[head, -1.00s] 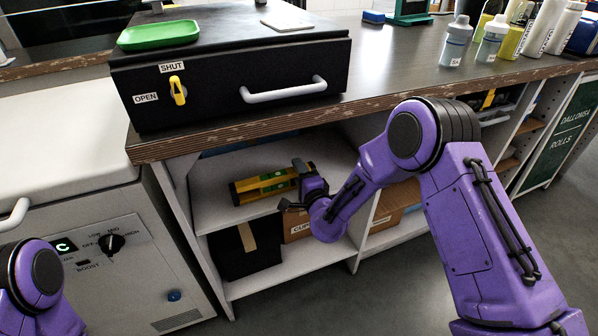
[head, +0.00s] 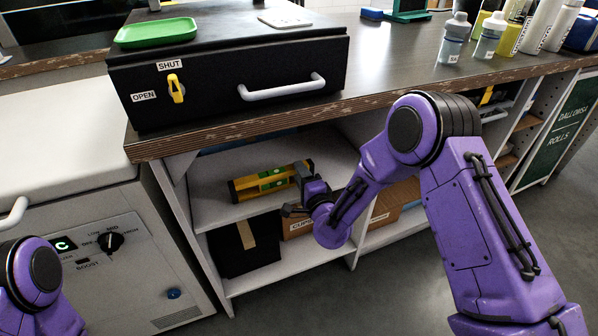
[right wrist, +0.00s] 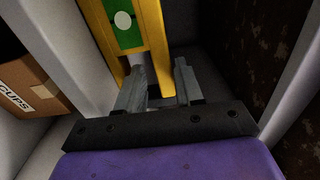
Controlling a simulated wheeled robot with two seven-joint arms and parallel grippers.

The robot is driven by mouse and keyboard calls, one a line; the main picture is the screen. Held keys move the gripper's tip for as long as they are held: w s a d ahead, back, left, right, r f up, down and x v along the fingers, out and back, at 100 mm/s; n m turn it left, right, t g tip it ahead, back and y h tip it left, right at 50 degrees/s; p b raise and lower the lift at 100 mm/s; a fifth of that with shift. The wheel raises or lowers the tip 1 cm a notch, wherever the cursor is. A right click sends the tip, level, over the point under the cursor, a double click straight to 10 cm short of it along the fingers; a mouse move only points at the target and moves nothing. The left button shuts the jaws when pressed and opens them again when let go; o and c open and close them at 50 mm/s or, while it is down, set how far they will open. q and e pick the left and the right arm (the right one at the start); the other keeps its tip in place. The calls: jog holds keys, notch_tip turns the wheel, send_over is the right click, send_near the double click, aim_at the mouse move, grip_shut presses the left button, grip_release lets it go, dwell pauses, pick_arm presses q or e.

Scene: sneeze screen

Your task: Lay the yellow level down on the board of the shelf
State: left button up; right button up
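The yellow level (head: 262,185), with green windows, is on the upper board (head: 213,208) of the white shelf under the counter, its long side running left to right. My right gripper (head: 299,187) is at its right end. In the right wrist view, the end of the level (right wrist: 163,70) comes down between the two grey fingers of my right gripper (right wrist: 158,85). The fingers stand apart, with a small gap showing beside the level. My left gripper is not in view; only part of my left arm shows at the lower left.
The counter edge (head: 300,121) overhangs the shelf. Below the board stand a black box (head: 240,252) and a cardboard box (head: 297,225). A white shelf upright is at the left. A black case (head: 230,85) with a green tray (head: 157,33) sits on the counter.

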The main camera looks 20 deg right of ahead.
jog(key=shift+s, duration=0.3)
jog(key=shift+s, duration=1.25)
jog(key=shift+s+d, duration=0.15)
jog(key=shift+s, duration=2.1)
